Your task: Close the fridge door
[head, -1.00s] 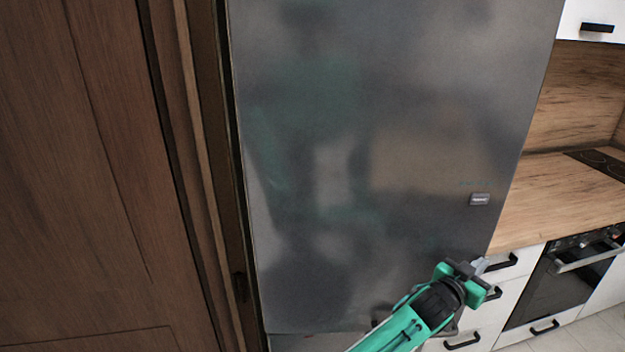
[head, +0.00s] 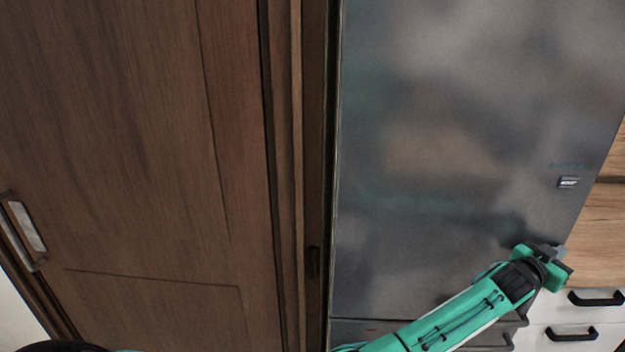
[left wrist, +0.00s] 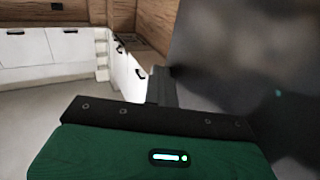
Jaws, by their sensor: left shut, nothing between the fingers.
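The fridge door (head: 460,130) is a tall grey metal panel on the right of the head view, with a small badge near its right edge. A lower grey panel shows below it. My left gripper (head: 553,250) is shut and empty at the lower right edge of the door. It looks close to the door's surface; I cannot tell whether it touches. In the left wrist view the shut fingers (left wrist: 161,86) lie beside the dark, blurred door (left wrist: 240,70) on the right. My right gripper is not in view.
A brown wooden door (head: 130,150) with a metal handle (head: 25,232) stands left of the fridge. White drawers (head: 572,333) with black handles and a wooden worktop (head: 598,235) are at the right. The left wrist view shows open grey floor (left wrist: 50,105).

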